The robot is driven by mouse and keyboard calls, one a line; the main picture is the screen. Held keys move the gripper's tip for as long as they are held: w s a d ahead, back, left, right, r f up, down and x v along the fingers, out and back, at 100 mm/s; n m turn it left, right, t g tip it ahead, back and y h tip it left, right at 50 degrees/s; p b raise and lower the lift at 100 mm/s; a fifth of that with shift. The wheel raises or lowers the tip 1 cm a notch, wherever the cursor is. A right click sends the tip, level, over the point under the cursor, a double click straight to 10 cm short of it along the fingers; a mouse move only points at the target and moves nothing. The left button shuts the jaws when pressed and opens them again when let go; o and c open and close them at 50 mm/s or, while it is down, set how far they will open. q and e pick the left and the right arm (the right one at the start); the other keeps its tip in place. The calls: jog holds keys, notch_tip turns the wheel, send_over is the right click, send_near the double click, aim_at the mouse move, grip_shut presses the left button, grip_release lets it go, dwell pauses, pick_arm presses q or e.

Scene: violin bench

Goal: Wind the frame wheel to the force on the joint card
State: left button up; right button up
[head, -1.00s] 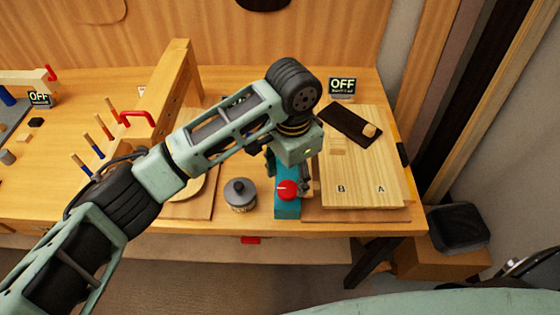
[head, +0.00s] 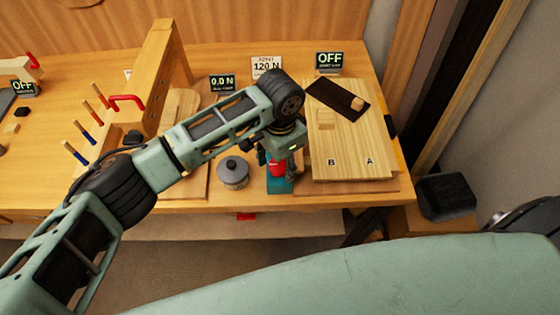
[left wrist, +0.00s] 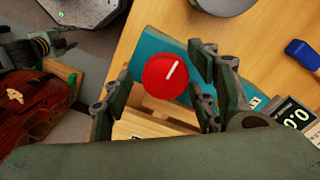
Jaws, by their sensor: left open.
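The frame wheel is a red knob with a white line (left wrist: 166,74) on a teal frame (left wrist: 160,52). In the head view the wheel (head: 277,169) shows below my left gripper (head: 276,160). In the left wrist view my left gripper (left wrist: 162,95) is open, one finger on each side of the wheel, with gaps beside it. The joint card (head: 267,66) reads 120 N. A small display (head: 222,84) reads 0.0 N. What seems to be my right gripper (left wrist: 58,42) shows at the left wrist view's left edge; its jaws are unclear.
A pale board marked B and A (head: 350,145) lies right of the frame. A lidded grey pot (head: 233,172) stands close on its left. A wooden post (head: 160,70) and a display reading OFF (head: 329,62) stand behind. A reddish violin-like body (left wrist: 32,108) shows in the left wrist view.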

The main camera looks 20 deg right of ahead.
pick_arm(q)
jog(key=shift+c, duration=0.5)
jog(key=shift+w+f, duration=0.1)
jog(key=shift+w, duration=0.05)
jog(key=c, duration=1)
jog(key=shift+m, duration=0.3)
